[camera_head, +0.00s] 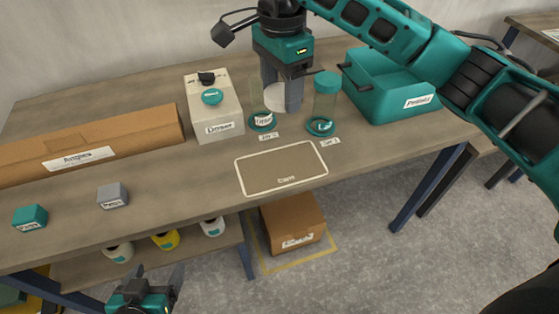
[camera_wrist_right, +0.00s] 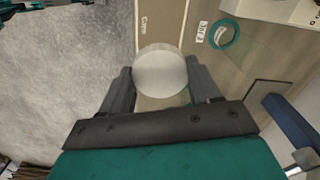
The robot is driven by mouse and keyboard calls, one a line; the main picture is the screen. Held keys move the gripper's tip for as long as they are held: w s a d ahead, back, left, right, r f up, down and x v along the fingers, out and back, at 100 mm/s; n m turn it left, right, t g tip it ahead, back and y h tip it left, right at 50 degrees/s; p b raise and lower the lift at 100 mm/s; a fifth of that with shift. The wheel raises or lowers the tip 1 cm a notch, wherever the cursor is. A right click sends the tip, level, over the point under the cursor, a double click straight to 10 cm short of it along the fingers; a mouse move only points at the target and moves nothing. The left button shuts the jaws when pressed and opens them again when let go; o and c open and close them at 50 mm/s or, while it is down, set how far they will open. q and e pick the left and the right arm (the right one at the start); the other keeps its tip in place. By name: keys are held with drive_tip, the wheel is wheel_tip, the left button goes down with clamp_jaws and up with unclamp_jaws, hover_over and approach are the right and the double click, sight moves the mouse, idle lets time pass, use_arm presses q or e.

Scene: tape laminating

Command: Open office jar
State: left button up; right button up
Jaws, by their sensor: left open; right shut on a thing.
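A clear jar (camera_head: 254,92) with a label inside that seems to read "Office" stands on a teal ring behind the Jar 1 tag. No lid shows on it, though my right gripper partly hides its top. My right gripper (camera_head: 282,106) is beside and above this jar, shut on a pale round disc (camera_head: 273,97), probably a lid. The disc also shows between the fingers in the right wrist view (camera_wrist_right: 160,74). A second clear jar (camera_head: 324,107) with a teal lid (camera_head: 327,82) stands to the right. My left gripper (camera_head: 160,284) is open and empty, low in front of the table.
An outlined mat marked "Caps" (camera_head: 282,168) lies bare in front of the jars. A white box (camera_head: 214,112) stands left of the jars, a teal bin (camera_head: 388,88) right. A long cardboard box (camera_head: 90,144) and small teal (camera_head: 30,217) and grey (camera_head: 112,195) blocks are further left.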

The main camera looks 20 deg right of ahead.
drive_tip(key=b, duration=0.1)
hover_over(281, 167)
wheel_tip(281, 167, down, 14)
drive_tip(key=shift+f, duration=0.25)
wheel_tip(281, 167, down, 4)
drive_tip(key=shift+f+b, duration=0.1)
drive_tip(key=shift+b, duration=0.2)
drive_tip(key=shift+f, duration=0.3)
use_arm(q)
drive_tip(key=shift+w+d+f, duration=0.25)
drive_tip(key=shift+d+f, duration=0.05)
drive_tip(key=shift+d, duration=0.15)
use_arm(e)
drive_tip(key=o, duration=1.2)
drive_tip(key=shift+r, duration=0.1)
drive_tip(key=shift+c, duration=0.2)
